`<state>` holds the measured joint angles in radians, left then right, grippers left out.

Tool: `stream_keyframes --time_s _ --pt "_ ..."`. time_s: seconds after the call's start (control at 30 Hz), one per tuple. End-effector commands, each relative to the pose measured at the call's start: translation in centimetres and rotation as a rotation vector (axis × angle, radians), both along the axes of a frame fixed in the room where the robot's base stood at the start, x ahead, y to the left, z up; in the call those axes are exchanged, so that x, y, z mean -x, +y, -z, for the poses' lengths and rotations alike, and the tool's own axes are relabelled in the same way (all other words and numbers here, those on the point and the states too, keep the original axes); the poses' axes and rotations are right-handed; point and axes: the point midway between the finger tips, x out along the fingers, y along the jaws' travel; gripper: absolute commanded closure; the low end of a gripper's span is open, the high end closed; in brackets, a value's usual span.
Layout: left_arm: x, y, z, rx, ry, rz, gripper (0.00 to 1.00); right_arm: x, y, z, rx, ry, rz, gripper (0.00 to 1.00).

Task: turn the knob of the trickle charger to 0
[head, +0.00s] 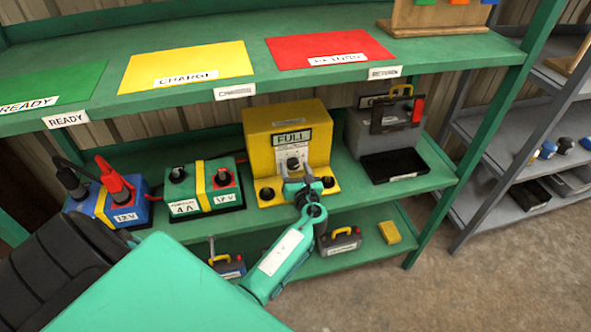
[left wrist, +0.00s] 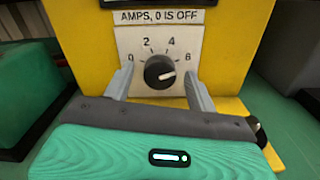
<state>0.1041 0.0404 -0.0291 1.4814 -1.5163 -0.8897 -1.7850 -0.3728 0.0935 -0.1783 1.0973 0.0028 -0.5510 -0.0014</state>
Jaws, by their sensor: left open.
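The trickle charger (head: 258,122) is a yellow box on the middle shelf with a display reading "FULL". Its black knob (head: 293,163) sits on a white dial plate. In the left wrist view the knob (left wrist: 159,73) has a white mark pointing right, towards the 6 side of the 0-2-4-6 scale. The plate above reads "AMPS, 0 IS OFF". My left gripper (head: 300,180) is in front of the charger. Its open fingers show in the left wrist view (left wrist: 158,76), one on each side of the knob; contact is not visible. My right gripper is not in view.
A green 12 V battery (head: 203,187) and a blue battery (head: 105,202) with a red clamp stand left of the charger. A grey case (head: 385,135) and black tray (head: 394,166) are at right. The upper shelf (head: 250,93) overhangs the charger.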

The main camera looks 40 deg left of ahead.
Motion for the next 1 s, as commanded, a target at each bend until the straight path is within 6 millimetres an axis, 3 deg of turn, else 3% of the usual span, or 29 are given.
stream_keyframes --time_s 0.03,0.27,0.63,1.0 --pt "0.0 0.0 0.0 0.0 0.0 0.0 0.44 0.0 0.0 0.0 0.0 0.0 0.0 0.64" --pt "0.0 0.0 0.0 0.0 0.0 0.0 0.87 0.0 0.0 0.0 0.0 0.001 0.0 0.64" --pt "0.0 0.0 0.1 0.043 -0.052 0.0 0.87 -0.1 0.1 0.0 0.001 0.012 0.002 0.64" --pt "0.1 0.0 0.2 0.213 -0.251 0.0 0.87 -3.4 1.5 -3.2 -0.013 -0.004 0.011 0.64"
